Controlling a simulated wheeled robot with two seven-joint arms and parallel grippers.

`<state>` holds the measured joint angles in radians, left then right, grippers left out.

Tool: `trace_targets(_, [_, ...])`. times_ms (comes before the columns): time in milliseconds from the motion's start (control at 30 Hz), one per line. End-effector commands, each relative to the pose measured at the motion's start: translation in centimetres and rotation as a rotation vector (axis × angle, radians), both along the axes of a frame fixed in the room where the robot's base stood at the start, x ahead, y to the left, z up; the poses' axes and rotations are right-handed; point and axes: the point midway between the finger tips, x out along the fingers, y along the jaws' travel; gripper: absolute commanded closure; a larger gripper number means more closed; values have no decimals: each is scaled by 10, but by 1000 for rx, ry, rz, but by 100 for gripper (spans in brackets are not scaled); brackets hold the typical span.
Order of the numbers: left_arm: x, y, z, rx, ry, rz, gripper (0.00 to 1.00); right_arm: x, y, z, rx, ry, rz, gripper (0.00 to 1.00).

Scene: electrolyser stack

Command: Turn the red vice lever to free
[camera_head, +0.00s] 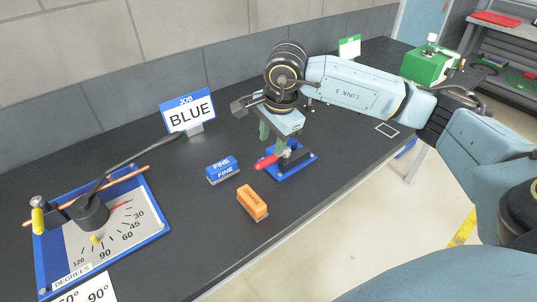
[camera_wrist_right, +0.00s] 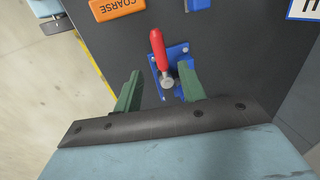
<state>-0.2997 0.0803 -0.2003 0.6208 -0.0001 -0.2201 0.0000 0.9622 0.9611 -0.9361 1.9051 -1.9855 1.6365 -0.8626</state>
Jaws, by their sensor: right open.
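The red vice lever (camera_head: 266,162) sticks out to the lower left from a small vice on a blue base plate (camera_head: 303,160). In the right wrist view the red lever (camera_wrist_right: 158,48) points up from its grey pivot, and the blue base (camera_wrist_right: 178,52) lies behind it. My right gripper (camera_head: 273,140) is above the vice, pointing down. Its two green fingers (camera_wrist_right: 156,90) are apart, with the pivot end of the lever seen between them and the red grip beyond. I cannot tell whether they touch the vice. My left gripper is not in view.
A blue FINE block (camera_head: 222,170) and an orange COARSE block (camera_head: 252,202) lie near the lever. A BLUE job sign (camera_head: 188,111) stands behind. A bending tool with a degree plate (camera_head: 150,226) is at left. A green box (camera_head: 427,66) stands at the far right.

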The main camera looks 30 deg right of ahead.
Motion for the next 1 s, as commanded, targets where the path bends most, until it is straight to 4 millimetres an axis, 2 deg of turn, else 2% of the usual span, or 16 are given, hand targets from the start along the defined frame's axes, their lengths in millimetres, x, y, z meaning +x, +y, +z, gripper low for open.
trace_targets(100, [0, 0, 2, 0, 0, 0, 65, 4, 1, -25, 3, 4, 0, 59])
trace_targets(300, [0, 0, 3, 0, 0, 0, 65, 11, 2, -53, 3, 0, 0, 59])
trace_targets(500, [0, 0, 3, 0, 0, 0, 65, 13, 2, -64, 3, 0, 0, 59])
trace_targets(733, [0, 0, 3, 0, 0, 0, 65, 13, 2, -65, 3, -1, 1, 59])
trace_targets(767, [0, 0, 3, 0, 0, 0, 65, 13, 2, -64, 3, -1, 1, 61])
trace_targets(1000, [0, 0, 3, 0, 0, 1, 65, 13, 2, -64, 3, -1, 1, 92])
